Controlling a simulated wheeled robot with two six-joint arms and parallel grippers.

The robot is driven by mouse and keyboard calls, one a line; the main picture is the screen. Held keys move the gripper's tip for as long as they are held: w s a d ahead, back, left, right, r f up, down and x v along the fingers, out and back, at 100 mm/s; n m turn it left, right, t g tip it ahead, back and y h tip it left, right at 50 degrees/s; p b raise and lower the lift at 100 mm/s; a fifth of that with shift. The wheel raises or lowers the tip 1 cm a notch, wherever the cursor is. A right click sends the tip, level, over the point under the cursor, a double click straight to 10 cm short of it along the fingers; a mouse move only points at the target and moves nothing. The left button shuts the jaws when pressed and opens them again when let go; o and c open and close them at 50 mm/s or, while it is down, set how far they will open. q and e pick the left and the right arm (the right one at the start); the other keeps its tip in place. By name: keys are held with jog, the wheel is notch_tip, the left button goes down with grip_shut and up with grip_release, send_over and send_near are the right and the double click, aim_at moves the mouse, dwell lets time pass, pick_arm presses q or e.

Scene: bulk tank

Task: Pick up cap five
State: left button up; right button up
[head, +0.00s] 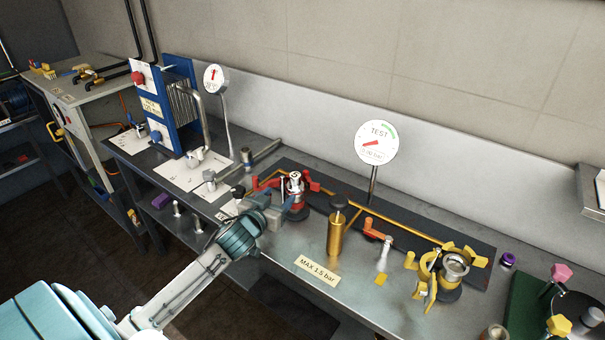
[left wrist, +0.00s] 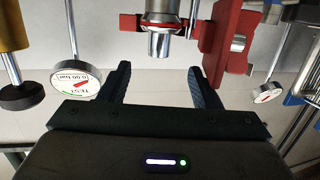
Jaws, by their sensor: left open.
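Cap five (head: 295,175) seems to be the small silver cap with a dark mark like a 5, on top of the red-clamped fitting (head: 297,205) on the bench. In the left wrist view a silver cylindrical part (left wrist: 160,45) of that fitting lies beyond my fingertips, between red clamp arms (left wrist: 228,42). Whether this part is the cap itself I cannot tell. My left gripper (head: 275,207) is just left of the fitting. In the left wrist view its fingers (left wrist: 160,70) are apart with nothing between them. My right gripper is not in view.
A brass cylinder with a black knob (head: 335,236) stands right of the fitting. A yellow-clamped fitting (head: 452,268) and the TEST gauge (head: 376,143) are farther right. A blue plate unit (head: 172,105) stands at left. The bench front near the MAX 1.5 bar label (head: 317,271) is fairly clear.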

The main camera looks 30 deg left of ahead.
aim_at(293, 180)
pick_arm(q)
jog(key=x, duration=0.2)
jog(key=r+p+x, duration=0.1)
jog(key=x, duration=0.1)
jog(key=shift+w, duration=0.15)
jog(key=shift+w+f+p, duration=0.1)
jog(key=shift+w+p, duration=0.25)
jog(key=shift+w+f, duration=0.1)
jog(key=shift+w, duration=0.2)
jog(key=p+x, duration=0.1)
jog(key=x, duration=0.4)
jog(key=shift+p, duration=0.4)
jog(key=shift+w+f, duration=0.15)
jog(key=shift+w, duration=0.25)
jog(key=shift+s, duration=0.1)
jog(key=c, duration=1.1)
jog(key=shift+c, duration=0.2)
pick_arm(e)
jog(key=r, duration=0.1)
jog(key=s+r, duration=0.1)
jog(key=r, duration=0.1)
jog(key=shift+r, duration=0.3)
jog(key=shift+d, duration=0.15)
